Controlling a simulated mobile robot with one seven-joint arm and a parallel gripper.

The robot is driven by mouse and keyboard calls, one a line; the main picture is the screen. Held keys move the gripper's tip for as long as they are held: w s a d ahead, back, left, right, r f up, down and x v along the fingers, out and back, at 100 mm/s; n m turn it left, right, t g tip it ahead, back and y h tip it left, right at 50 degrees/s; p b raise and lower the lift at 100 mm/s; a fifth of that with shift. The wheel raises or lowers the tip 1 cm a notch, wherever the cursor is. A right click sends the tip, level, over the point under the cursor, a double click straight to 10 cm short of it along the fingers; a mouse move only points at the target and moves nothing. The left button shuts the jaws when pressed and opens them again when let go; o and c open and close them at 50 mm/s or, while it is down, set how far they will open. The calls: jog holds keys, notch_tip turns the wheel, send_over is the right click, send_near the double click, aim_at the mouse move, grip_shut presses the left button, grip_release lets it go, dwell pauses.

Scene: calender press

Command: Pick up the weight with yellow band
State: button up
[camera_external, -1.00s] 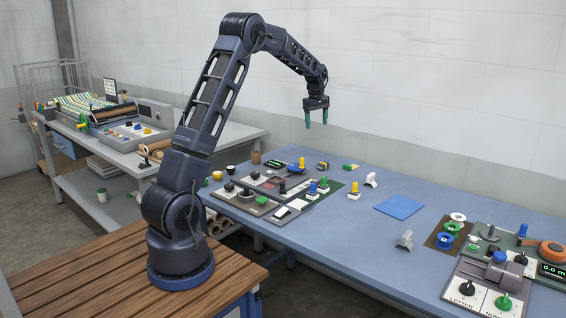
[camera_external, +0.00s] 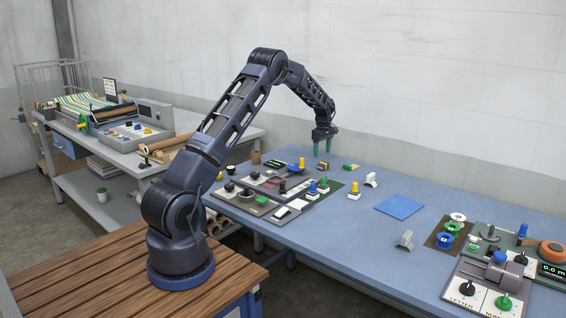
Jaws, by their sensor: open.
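My gripper (camera_external: 321,149) is open and empty, pointing down with its teal fingers above the far side of the blue table (camera_external: 345,255). Below its fingertips lies a small yellow and dark item (camera_external: 322,166), with a gap between them. A small yellow-topped piece (camera_external: 217,175) stands at the table's left end, beside a black one (camera_external: 231,169). No weight with a yellow band can be made out for certain; these items are too small to tell.
A control panel (camera_external: 262,204) with knobs and a tall yellow knob (camera_external: 302,163) are near the gripper. Grey-white pieces (camera_external: 405,240) and a blue sheet (camera_external: 399,207) lie to the right. Spools and a lettered panel (camera_external: 484,287) fill the right end. The table's middle front is clear.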

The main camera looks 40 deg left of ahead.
aim_at(323, 163)
jog(key=shift+s+d+f, duration=0.1)
jog(key=shift+d+f, duration=0.05)
jog(key=shift+f, duration=0.9)
jog(key=shift+d+f, duration=0.2)
jog(key=shift+f, duration=0.9)
jog(key=shift+s+d+f, duration=0.1)
jog(key=shift+d+f, duration=0.05)
jog(key=shift+f, duration=0.9)
jog(key=shift+w+r, duration=0.1)
jog(key=c, duration=1.4)
